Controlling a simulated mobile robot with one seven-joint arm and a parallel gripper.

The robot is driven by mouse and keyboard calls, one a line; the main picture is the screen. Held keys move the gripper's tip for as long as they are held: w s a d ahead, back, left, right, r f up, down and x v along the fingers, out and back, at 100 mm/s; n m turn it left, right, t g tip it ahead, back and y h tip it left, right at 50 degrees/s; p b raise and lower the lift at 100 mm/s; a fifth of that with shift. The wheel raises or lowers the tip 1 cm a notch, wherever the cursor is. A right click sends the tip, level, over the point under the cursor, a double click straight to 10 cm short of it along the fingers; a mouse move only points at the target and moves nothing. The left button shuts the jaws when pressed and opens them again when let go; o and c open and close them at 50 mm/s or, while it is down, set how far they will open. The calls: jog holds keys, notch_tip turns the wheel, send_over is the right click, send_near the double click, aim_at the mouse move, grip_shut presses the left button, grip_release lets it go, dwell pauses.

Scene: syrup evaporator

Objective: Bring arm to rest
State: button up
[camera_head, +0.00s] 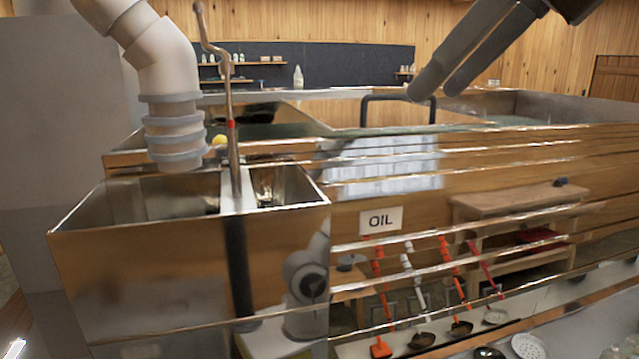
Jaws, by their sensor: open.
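My gripper (432,92) hangs into the picture from the upper right, with two long dark grey fingers pointing down and to the left. It is open, with nothing seen between the fingers. In the picture the fingertips overlap the dark rail (398,97) on the far side of the evaporator (500,150). I cannot tell how far apart they are in depth. The rest of my arm runs out of the top edge.
A metal box (120,260) with open compartments stands at the left front, with an upright rod and crank (228,100) on it. A white bottle (298,76) stands behind.

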jog(key=s+a+f+m+t+h+b, duration=0.1)
jog(key=s+f+m+h+b, duration=0.1)
jog(key=f+m, duration=0.8)
jog(key=s+a+f+m+h+b, duration=0.1)
jog(key=s+a+f+m, duration=0.1)
jog(key=f+m, duration=0.8)
jog(key=d+f+m+g+h+b, duration=0.1)
jog(key=d+f+m, duration=0.4)
jog(key=f+m, duration=1.4)
jog(key=m+h+b, duration=0.1)
jog(key=m, duration=0.5)
jog(key=shift+s+d+f+h+b, duration=0.2)
jog(key=shift+s+f+h+b, duration=0.1)
jog(key=shift+h, duration=0.1)
notch_tip(320, 180, up, 8)
jog(key=w+a+p, duration=0.1)
jog(key=p, duration=0.7)
jog(key=shift+w+a, duration=0.15)
jog(key=shift+w, duration=0.05)
